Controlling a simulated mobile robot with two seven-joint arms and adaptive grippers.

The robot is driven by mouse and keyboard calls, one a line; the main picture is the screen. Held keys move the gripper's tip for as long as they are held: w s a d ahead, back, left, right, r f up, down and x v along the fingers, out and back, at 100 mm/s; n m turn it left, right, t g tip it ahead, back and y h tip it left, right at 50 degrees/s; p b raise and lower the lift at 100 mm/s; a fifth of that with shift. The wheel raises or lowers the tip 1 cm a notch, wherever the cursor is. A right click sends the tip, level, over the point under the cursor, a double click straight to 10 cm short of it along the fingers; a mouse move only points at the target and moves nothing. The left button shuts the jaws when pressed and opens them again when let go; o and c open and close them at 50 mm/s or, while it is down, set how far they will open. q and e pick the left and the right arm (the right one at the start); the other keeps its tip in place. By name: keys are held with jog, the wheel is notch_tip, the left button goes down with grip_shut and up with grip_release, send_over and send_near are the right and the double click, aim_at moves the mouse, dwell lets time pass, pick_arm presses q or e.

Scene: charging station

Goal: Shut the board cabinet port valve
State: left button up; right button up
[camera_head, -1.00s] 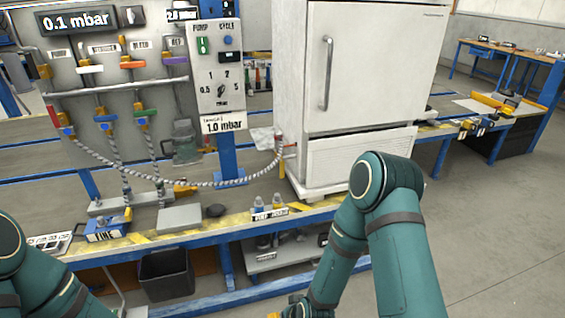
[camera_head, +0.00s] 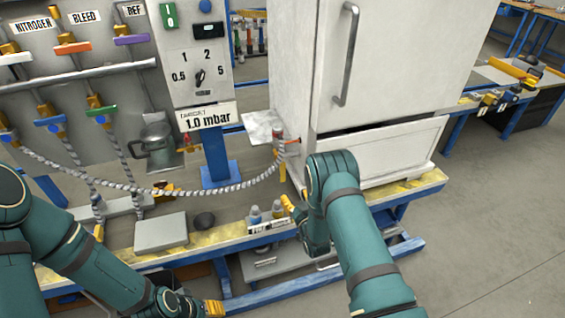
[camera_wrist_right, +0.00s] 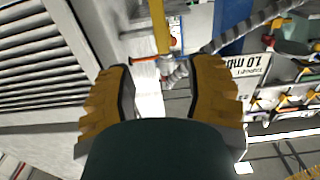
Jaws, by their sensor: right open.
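A small valve (camera_head: 279,148) with an orange-red handle (camera_head: 293,141) sits at the cabinet's left side, where the braided hose (camera_head: 225,187) ends. In the right wrist view the orange handle (camera_wrist_right: 145,60) shows just beyond the fingertips, near a yellow part (camera_wrist_right: 159,27). My right gripper (camera_head: 290,205) is below the valve and apart from it. Its yellow fingers (camera_wrist_right: 160,72) are open and empty. My left gripper (camera_head: 212,308) is low at the bottom edge, its finger opening unclear. The wall board's valves (camera_head: 47,122) show at upper left.
The white cabinet (camera_head: 395,50) stands on the bench directly behind my right arm. Small bottles (camera_head: 278,209) stand on the bench edge by my right gripper. A grey block (camera_head: 160,231) and dark puck (camera_head: 205,220) lie left. The bench's front edge has yellow stripes.

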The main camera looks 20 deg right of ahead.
aim_at(283, 172)
jog(key=w+b, duration=0.1)
jog(key=w, duration=0.3)
jog(key=w+b, duration=0.1)
jog(key=w, duration=0.4)
jog(key=w+b, duration=0.1)
jog(key=w, duration=0.3)
jog(key=shift+w+a+r, duration=0.1)
jog(key=shift+w+a, duration=0.2)
grip_shut()
